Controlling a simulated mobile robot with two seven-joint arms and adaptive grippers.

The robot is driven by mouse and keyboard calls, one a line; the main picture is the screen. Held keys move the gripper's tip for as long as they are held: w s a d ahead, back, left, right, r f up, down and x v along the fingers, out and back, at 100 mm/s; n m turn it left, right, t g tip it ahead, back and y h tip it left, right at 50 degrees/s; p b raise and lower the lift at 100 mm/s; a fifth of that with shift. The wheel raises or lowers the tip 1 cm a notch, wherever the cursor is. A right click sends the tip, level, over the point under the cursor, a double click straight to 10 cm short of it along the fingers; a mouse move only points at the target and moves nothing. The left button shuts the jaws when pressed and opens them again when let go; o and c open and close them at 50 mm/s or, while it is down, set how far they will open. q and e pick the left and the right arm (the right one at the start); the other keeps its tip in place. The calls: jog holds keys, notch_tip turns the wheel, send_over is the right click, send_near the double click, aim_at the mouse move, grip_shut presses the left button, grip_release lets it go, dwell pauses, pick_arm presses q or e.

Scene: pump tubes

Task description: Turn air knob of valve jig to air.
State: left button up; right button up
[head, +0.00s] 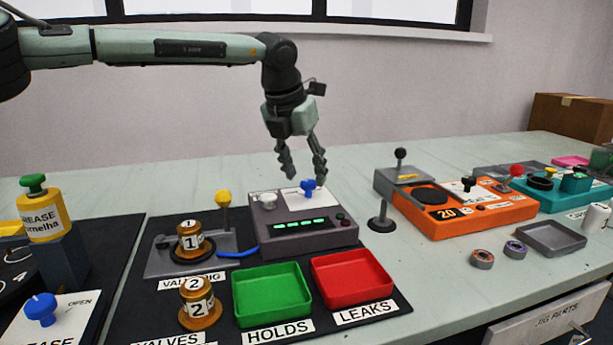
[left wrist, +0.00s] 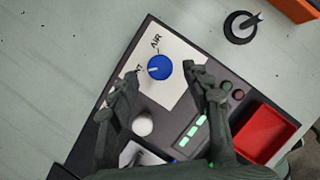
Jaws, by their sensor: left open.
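The valve jig's dark grey control box (head: 300,240) stands on the black mat, with a lit green display on its front. Its blue air knob (head: 308,188) sits on a white label on top; in the left wrist view the knob (left wrist: 159,68) has a white pointer mark facing left, away from the word AIR (left wrist: 156,41). My left gripper (head: 304,176) is open above the box, fingers pointing down. In the left wrist view its fingertips (left wrist: 162,80) lie on either side of the knob, apart from it. My right gripper is not in view.
A white knob (head: 268,200) sits beside the blue one. A yellow-topped lever (head: 223,198) and valve 1 (head: 190,240) stand left. Green (head: 272,292) and red (head: 350,278) trays lie in front.

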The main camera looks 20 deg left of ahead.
pick_arm(q)
jog(key=shift+x, duration=1.05)
jog(key=shift+c, duration=0.5)
grip_shut()
